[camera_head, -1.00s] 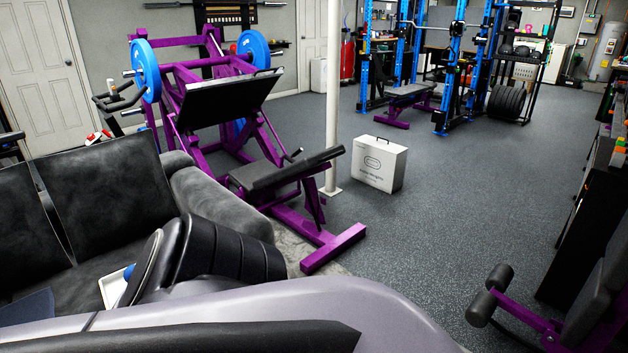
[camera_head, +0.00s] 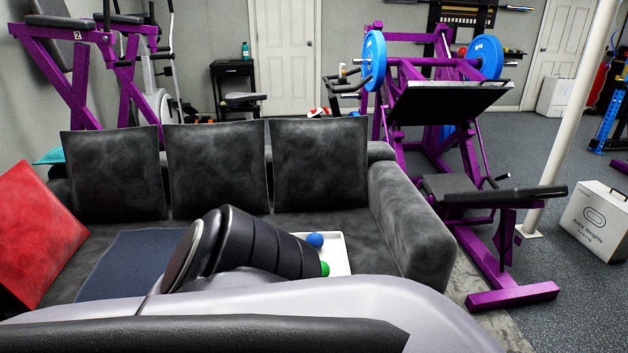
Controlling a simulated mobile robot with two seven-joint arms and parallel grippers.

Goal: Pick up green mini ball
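The green mini ball (camera_head: 325,269) shows only in part, just past the right end of my dark arm link in the head view. It lies on a white tray (camera_head: 337,255) on the seat of the dark grey sofa (camera_head: 405,205). A blue ball (camera_head: 315,240) lies on the same tray, a little farther back. My arm hides the left part of the tray and part of the green ball. Neither gripper's fingers can be seen.
A dark blue mat (camera_head: 125,262) and a red cushion (camera_head: 35,235) lie on the sofa's left side. Purple leg-press equipment (camera_head: 500,260) stands right of the sofa. A white weights box (camera_head: 594,222) stands on the open floor at the far right.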

